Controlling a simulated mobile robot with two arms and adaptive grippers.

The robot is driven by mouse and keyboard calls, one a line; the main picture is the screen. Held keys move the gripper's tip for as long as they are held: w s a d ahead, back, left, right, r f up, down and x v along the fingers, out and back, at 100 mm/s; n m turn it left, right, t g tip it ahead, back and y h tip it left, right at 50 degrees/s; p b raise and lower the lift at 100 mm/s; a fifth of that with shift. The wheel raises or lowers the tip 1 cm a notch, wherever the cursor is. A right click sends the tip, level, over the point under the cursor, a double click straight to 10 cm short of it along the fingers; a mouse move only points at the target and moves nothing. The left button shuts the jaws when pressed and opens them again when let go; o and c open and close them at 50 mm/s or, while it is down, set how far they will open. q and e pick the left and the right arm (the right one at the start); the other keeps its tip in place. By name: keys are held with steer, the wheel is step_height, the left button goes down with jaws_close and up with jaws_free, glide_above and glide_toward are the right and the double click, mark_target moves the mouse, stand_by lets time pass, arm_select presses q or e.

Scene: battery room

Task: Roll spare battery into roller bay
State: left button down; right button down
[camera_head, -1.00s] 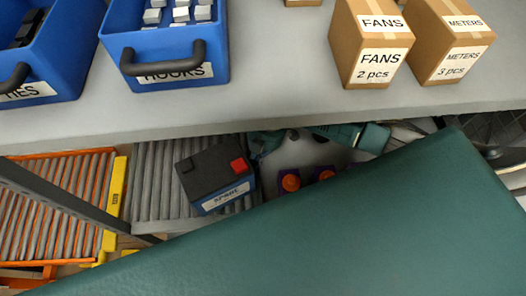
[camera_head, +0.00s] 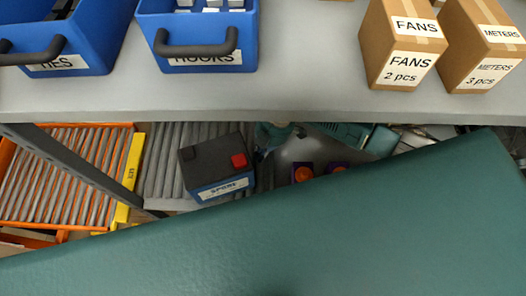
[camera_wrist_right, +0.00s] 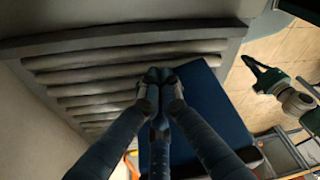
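My right gripper (camera_head: 276,135) is at the battery's right, partly hidden by the shelf edge. In the right wrist view its fingertips (camera_wrist_right: 160,78) are together over the battery's blue face (camera_wrist_right: 205,110); contact is unclear. Another gripper, apparently my left (camera_wrist_right: 268,76), shows there, well apart from the battery.
A grey shelf (camera_head: 300,95) overhangs the rollers. It bears blue bins, TIES (camera_head: 85,40) and HOOKS (camera_head: 200,30), and cartons, FANS (camera_head: 400,45) and METERS (camera_head: 485,45). A dark upright (camera_head: 80,170) crosses before the bay.

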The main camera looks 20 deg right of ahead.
steer(key=v, duration=1.2)
